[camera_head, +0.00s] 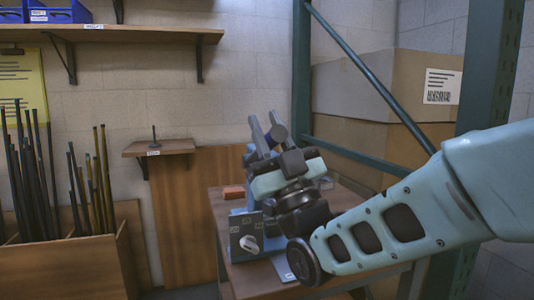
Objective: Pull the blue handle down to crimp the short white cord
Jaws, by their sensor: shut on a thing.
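A grey-blue bench press (238,226) stands on the wooden worktop, partly hidden behind my wrist. Its dark blue handle (277,133) shows as a rounded end high above the press, beside two upright grey bars. My gripper (268,136) is at the handle and shut on it, though my wrist hides most of the contact. A small white piece (249,244) lies against the front face of the press. I cannot tell whether it is the short white cord. The crimping spot is not clearly visible.
The worktop (217,205) carries a small orange-red block (233,192) at the back left. A green metal rack post (302,80) and large cardboard boxes (380,85) stand behind and to the right. A wooden bin (70,270) of rods is at the left.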

